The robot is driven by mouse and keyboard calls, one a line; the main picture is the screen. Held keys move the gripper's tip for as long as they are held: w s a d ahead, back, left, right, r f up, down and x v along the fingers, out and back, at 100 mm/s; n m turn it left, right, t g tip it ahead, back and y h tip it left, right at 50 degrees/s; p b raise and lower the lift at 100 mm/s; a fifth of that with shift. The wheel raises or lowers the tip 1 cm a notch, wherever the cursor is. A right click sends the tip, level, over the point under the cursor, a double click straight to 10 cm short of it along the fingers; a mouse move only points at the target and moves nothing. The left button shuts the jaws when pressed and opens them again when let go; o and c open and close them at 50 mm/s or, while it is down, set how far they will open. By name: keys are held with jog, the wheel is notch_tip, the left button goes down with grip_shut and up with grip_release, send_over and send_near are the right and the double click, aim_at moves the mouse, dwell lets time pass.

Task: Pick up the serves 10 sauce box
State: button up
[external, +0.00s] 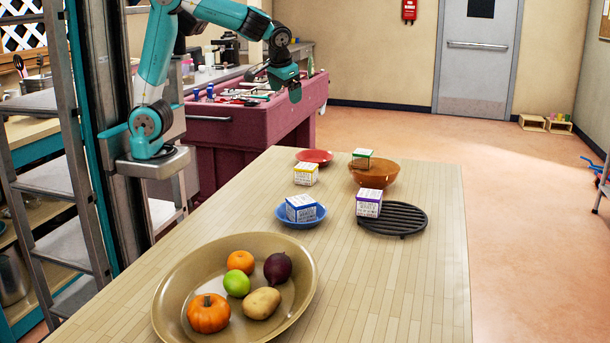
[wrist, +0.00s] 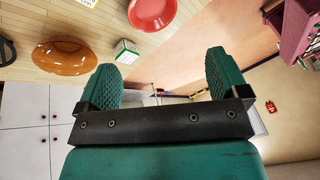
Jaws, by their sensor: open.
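Several small printed boxes are on the table; their print is too small to read, so I cannot tell which is the serves 10 sauce box. A yellow-topped box (external: 305,175) stands in the middle. A blue-topped box (external: 300,208) sits on a blue plate (external: 286,222). A purple-topped box (external: 368,203) stands at the left of a black grill rack (external: 405,221). A green-topped box (external: 362,153) is behind the brown bowl, partly hidden; the wrist view shows it (wrist: 125,53) apart from the bowl. My gripper (wrist: 163,70) is open and empty, raised beyond the table's far left (external: 295,94).
A red plate (external: 314,156) and the brown bowl (external: 375,176) stand at the far end. A large tan bowl (external: 165,306) with fruit and vegetables is at the near left. The right front of the table is clear.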

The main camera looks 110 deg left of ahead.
jog(key=w+a+f+n, duration=0.1)
jog(key=w+a+n, duration=0.15)
jog(key=w, duration=0.45)
jog(key=w+a+f+n, duration=0.1)
jog(key=w+a+f, duration=0.15)
jog(key=w, duration=0.45)
jog(key=n, duration=0.3)
send_near(363, 152)
jog(key=x, duration=0.6)
jog(key=shift+w+p, duration=0.1)
jog(key=shift+p, duration=0.25)
jog(key=shift+p+x, duration=1)
jog(key=shift+x, duration=1.75)
jog(key=c, duration=1.1)
jog(key=shift+r, duration=0.1)
notch_tip(363, 152, up, 20)
jog(key=p, duration=0.3)
